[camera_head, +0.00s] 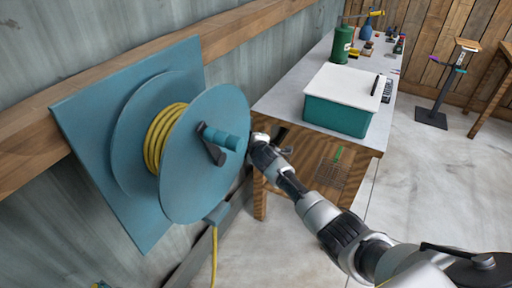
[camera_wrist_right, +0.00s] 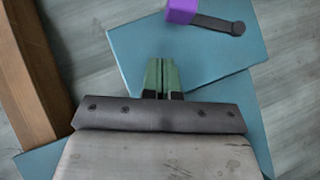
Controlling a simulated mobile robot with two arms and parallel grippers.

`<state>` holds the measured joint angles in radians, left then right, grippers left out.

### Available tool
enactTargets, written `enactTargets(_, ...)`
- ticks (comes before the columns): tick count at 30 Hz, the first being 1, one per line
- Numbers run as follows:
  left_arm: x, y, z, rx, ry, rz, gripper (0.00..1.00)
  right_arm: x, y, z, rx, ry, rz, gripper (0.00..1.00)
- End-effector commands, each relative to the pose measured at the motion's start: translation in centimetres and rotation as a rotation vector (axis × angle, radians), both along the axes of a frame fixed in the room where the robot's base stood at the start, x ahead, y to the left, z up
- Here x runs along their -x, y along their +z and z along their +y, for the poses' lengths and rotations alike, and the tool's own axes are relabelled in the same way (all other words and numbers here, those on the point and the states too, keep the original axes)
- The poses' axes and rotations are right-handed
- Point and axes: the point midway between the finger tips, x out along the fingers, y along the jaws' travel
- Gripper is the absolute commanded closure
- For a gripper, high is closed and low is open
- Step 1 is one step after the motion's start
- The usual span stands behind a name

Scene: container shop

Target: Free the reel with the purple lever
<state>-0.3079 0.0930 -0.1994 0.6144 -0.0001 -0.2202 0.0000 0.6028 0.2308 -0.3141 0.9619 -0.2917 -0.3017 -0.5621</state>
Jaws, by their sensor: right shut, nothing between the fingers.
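The reel (camera_head: 195,150) is a blue drum on a square blue backing plate on the wall. Yellow hose (camera_head: 160,135) is wound between its discs. A crank with a teal grip (camera_head: 222,138) sits on the front disc. The purple lever (camera_wrist_right: 182,10) shows at the top of the right wrist view, with a dark arm (camera_wrist_right: 215,24) lying over a blue plate; I cannot make it out on the reel in the head view. My right gripper (camera_wrist_right: 161,68) is shut and empty, below the lever and apart from it in that picture. In the head view its arm ends beside the reel's right edge; the fingertips are hidden.
A workbench (camera_head: 290,105) stands right of the reel, with a teal box with a white lid (camera_head: 343,88) and a green canister (camera_head: 342,45). A wooden rail (camera_head: 130,75) runs along the wall. A black stand (camera_head: 432,118) is at the back right.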

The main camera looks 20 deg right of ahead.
Motion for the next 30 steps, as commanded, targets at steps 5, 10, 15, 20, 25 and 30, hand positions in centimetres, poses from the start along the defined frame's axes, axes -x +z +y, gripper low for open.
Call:
enactTargets(5,-0.5,0.8,-0.2,0.004,0.001,-0.006,0.57,2.3,0.9,0.0,0.002,0.001,0.001,1.00)
enactTargets(10,-1.5,1.2,-1.7,0.023,0.006,-0.024,0.57,4.8,1.7,0.2,0.001,0.001,0.002,1.00)
enactTargets(15,-1.3,1.3,-1.6,0.023,0.005,-0.021,0.57,6.6,2.3,0.3,0.002,0.001,0.001,1.00)
enactTargets(20,-1.0,1.3,-1.4,0.018,0.004,-0.017,0.57,7.4,2.6,0.4,0.001,0.001,0.002,1.00)
enactTargets(25,-1.0,1.3,-1.2,0.016,0.004,-0.016,0.57,7.6,2.7,0.4,0.001,0.001,0.002,1.00)
enactTargets(30,-0.9,1.3,-1.0,0.014,0.003,-0.013,0.57,7.6,2.7,0.4,0.001,0.001,0.002,1.00)
